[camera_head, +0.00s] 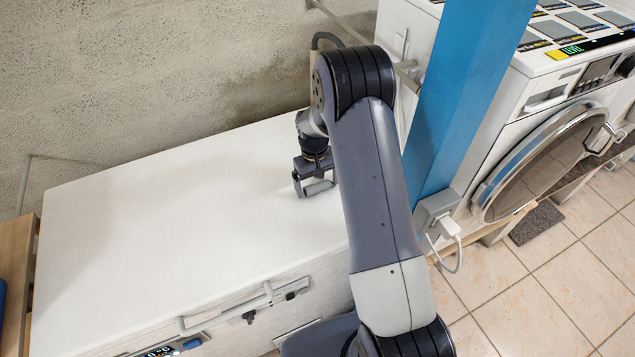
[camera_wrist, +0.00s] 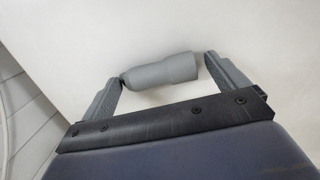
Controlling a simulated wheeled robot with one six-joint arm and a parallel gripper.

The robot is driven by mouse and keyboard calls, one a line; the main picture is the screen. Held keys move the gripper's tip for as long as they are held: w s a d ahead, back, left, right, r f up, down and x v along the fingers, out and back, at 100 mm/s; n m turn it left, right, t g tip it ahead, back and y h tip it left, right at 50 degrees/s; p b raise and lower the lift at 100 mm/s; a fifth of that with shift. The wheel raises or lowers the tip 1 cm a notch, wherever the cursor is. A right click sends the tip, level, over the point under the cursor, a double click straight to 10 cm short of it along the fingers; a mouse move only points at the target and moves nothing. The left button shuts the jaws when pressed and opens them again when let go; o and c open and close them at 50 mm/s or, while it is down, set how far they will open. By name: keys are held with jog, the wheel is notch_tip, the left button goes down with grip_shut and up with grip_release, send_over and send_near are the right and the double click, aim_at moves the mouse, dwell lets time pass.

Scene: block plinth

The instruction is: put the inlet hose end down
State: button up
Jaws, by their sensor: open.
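The inlet hose end, a short grey cylinder (camera_head: 319,187), is at the white top surface (camera_head: 190,210) of the long chest-like unit. In the wrist view the grey hose end (camera_wrist: 160,71) lies crosswise between my fingertips, against the white surface. My gripper (camera_head: 312,178) is open around it; the wrist view shows my gripper (camera_wrist: 165,72) with a narrow gap at the right finger, while the left fingertip is close to or touching the piece. I cannot tell whether it rests fully on the surface. No hose length shows beyond it.
The white top is clear to the left. A blue pillar (camera_head: 465,95) with a grey socket box (camera_head: 436,208) and white plug stands to the right, beside a front-loading washer (camera_head: 545,150). A rough concrete wall (camera_head: 150,70) runs behind. A bar handle (camera_head: 230,308) juts from the unit's front.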

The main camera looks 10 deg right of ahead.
aim_at(318, 186)
notch_tip(318, 186, up, 12)
jog(key=w+b, duration=0.1)
jog(key=b, duration=0.1)
jog(key=shift+a+r, duration=0.15)
jog(key=shift+a, duration=0.05)
jog(key=f, duration=0.4)
jog(key=f+p, duration=0.1)
jog(key=f, duration=0.2)
jog(key=s+f+p, duration=0.1)
jog(key=f, duration=0.3)
jog(key=shift+d+f, duration=0.2)
jog(key=shift+f, duration=0.15)
jog(key=shift+r+b, duration=0.3)
jog(key=shift+r, duration=0.9)
jog(key=shift+f, duration=0.15)
